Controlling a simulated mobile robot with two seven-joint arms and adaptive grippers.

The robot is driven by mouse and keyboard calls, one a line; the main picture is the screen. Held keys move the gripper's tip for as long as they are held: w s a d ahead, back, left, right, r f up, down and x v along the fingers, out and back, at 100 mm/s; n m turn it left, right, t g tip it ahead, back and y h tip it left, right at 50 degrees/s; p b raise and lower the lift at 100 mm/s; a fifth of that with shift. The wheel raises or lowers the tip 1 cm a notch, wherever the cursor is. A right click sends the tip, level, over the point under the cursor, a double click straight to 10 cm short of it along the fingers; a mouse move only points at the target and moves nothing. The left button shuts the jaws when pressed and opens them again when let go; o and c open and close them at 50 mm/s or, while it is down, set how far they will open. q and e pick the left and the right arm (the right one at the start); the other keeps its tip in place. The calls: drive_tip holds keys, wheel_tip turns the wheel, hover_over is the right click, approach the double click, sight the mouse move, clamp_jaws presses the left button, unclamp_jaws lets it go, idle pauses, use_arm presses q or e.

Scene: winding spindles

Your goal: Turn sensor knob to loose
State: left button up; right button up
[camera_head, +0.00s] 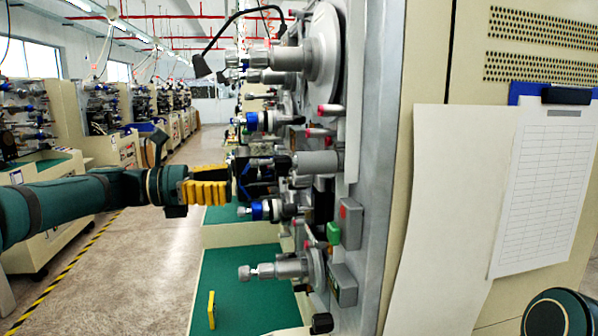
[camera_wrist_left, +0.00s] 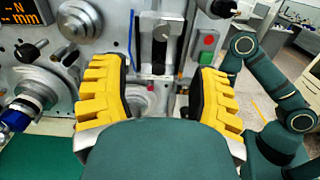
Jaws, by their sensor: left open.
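My left gripper (camera_head: 236,186) reaches in from the left in the camera_head view, its yellow fingers at the front of the winding machine (camera_head: 378,150). In the left wrist view the left gripper (camera_wrist_left: 160,78) is open, with its yellow fingers wide apart and nothing held between them. A dark vertical slide piece (camera_wrist_left: 158,45) on the metal panel shows between and beyond the fingertips. A small pinkish knob (camera_wrist_left: 150,88) sits lower in that gap. I cannot tell for certain which part is the sensor knob. My right gripper is in neither view.
Spindles and knobs (camera_head: 285,60) stick out above and below the gripper. A clipboard (camera_head: 545,190) hangs right. The aisle floor (camera_head: 130,270) is clear.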

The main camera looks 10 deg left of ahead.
sight(293, 179)
use_arm(q)
drive_tip(key=p+x, duration=0.1)
drive_tip(key=x, duration=1.2)
drive_tip(key=shift+s, duration=0.1)
drive_tip(key=shift+o, duration=0.2)
clamp_jaws()
